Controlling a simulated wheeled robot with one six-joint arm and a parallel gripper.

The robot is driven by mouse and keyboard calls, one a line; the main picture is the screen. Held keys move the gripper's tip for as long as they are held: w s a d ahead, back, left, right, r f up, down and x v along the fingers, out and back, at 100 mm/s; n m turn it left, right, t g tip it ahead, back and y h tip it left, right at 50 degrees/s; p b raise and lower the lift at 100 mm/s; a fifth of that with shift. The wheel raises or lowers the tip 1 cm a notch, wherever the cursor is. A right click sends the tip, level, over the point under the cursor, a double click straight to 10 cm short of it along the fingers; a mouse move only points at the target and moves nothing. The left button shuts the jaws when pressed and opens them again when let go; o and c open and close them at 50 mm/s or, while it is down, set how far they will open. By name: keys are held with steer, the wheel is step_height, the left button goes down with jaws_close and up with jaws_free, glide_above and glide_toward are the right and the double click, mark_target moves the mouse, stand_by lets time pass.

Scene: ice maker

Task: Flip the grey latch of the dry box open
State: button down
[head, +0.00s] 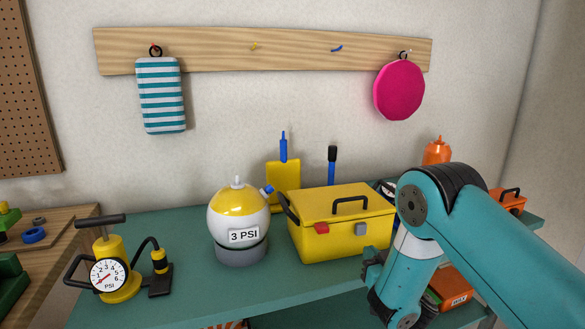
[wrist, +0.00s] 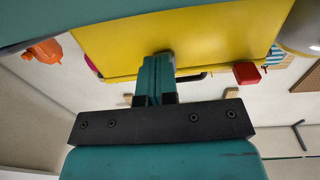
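The yellow dry box (head: 320,235) stands on the teal bench with its lid down and a black handle (head: 350,205) on top. Its front has a red latch (head: 322,228) at left and a grey latch (head: 361,229) at right. My gripper (head: 370,264) is low in front of the box's right side, below the grey latch. In the wrist view the fingers (wrist: 157,75) look shut together, with nothing clear between them, against the yellow box front (wrist: 200,35). The red latch also shows there (wrist: 246,73). The grey latch cannot be made out behind the fingers.
A white and yellow ball marked 3 PSI (head: 238,210) stands left of the box, with a yellow gauge pump (head: 115,270) further left. An orange bottle (head: 437,152) and an orange case (head: 509,201) are at right. Bare bench lies front left of the box.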

steer(key=shift+s+r+p, duration=0.15)
steer(key=shift+r+p, duration=1.1)
steer(key=shift+r, duration=0.35)
steer(key=shift+s+d+r, duration=0.15)
steer(key=shift+s+r, duration=0.2)
steer(key=shift+r, duration=0.4)
steer(key=shift+s+d+r, duration=0.1)
steer(key=shift+s+r, duration=0.2)
steer(key=shift+r, duration=0.45)
stand_by(0.3)
steer(key=b, duration=0.9)
glide_toward(362, 232)
steer(key=s+d+r, duration=0.1)
steer(key=s+r, duration=0.2)
steer(key=s, duration=0.1)
